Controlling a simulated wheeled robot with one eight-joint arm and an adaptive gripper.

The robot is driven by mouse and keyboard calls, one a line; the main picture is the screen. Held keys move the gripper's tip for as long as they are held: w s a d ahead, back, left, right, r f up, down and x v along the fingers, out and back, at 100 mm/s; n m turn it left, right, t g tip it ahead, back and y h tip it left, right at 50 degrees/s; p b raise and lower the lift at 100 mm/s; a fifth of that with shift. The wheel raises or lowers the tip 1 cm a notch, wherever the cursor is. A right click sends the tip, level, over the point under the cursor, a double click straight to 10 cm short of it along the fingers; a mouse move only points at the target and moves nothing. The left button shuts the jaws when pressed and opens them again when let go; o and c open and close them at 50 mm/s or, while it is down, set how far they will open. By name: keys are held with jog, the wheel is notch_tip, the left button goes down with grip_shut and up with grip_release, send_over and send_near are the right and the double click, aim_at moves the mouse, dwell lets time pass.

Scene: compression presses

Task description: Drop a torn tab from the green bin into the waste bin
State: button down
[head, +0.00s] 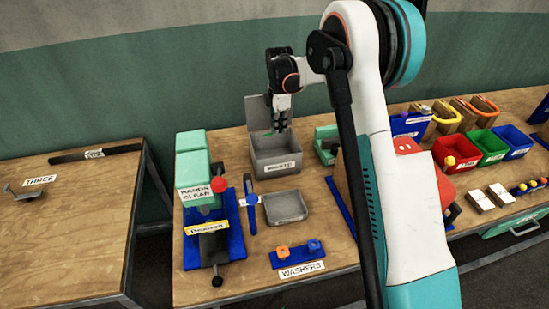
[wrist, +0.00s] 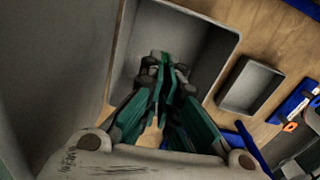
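The grey waste bin (head: 278,167), labelled WASTE, stands at the back of the middle table with its lid raised behind it. My gripper (head: 279,124) points down over its opening. In the wrist view, the bin's rim (wrist: 228,29) surrounds my gripper (wrist: 166,66), whose dark green fingers converge at their tips. A narrow green strip shows between the tips; I cannot tell whether it is a torn tab or part of a finger. A small green patch also shows beside the fingertips in the head view. The green bin (head: 486,146) stands far right, between the red and blue bins.
A grey tray (head: 286,208) lies in front of the waste bin. A green press (head: 192,165) on a blue base stands left. A blue washer holder (head: 296,253) lies at the front. My arm hides part of the table's middle.

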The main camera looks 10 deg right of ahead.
jog(key=shift+f+b, duration=0.55)
jog(key=shift+f, duration=0.85)
jog(key=c, duration=1.7)
grip_release()
notch_tip(320, 180, up, 12)
jog(key=shift+r, duration=0.1)
